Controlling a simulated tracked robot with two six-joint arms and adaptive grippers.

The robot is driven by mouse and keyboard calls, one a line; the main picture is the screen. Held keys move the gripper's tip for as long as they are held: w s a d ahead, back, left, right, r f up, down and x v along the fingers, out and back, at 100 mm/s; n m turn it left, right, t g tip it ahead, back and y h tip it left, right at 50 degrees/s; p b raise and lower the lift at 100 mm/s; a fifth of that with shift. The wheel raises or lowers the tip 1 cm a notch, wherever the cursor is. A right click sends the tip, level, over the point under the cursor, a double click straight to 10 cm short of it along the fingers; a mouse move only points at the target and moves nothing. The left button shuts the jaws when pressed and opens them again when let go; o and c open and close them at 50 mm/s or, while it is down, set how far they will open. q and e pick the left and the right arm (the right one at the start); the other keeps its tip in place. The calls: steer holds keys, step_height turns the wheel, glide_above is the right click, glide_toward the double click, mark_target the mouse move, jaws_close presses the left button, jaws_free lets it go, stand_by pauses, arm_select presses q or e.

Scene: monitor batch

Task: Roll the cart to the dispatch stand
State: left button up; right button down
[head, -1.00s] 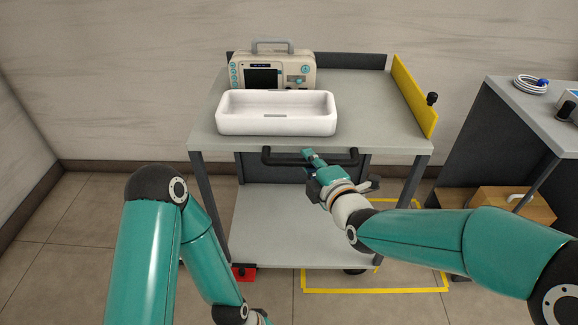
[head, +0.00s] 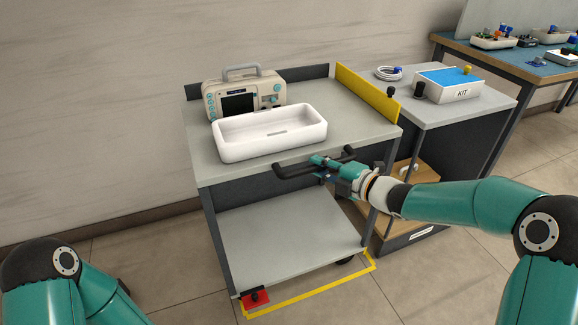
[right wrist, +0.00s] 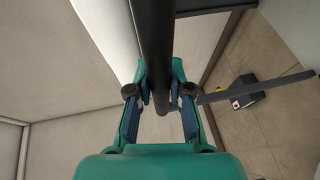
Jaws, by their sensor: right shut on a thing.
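The cart (head: 350,118) is a grey two-deck trolley with dark legs and a black bar handle (head: 292,171) on its near side. My right gripper (head: 325,163) is shut on this handle. In the right wrist view the two fingers (right wrist: 160,95) sit on either side of the dark bar (right wrist: 152,50). A grey-topped stand (head: 425,112), which looks like the dispatch stand, is close beside the cart's right side. Its front label is too small to read. My left gripper is out of view; only part of that arm shows at lower left.
A monitor (head: 238,98) and an empty white tray (head: 270,148) are on the cart top, with a yellow flap (head: 362,95) at its right edge. A red pedal (head: 255,297) is low at left. A yellow floor outline (head: 310,298) runs around the cart's base. A KIT box (head: 455,93) stands at right.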

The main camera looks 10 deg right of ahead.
mark_target(342, 161)
steer(key=shift+w+d+f+p, duration=0.1)
steer(key=shift+w+d+p, duration=0.1)
steer(key=shift+d, duration=0.65)
steer(key=shift+w+d+f+p, duration=0.1)
steer(key=shift+w+d+p, duration=0.15)
steer(key=shift+d, duration=0.6)
steer(key=shift+w+d+f+p, duration=0.1)
steer(key=shift+w+d+p, duration=0.1)
steer(key=shift+d, duration=0.65)
steer(key=c, duration=1.1)
jaws_free()
steer(key=shift+o, duration=0.2)
steer(key=shift+r, duration=0.15)
steer(key=shift+s+d+r, duration=0.15)
steer(key=shift+s+d, duration=0.1)
steer(key=shift+s, duration=0.05)
steer(key=v, duration=1.1)
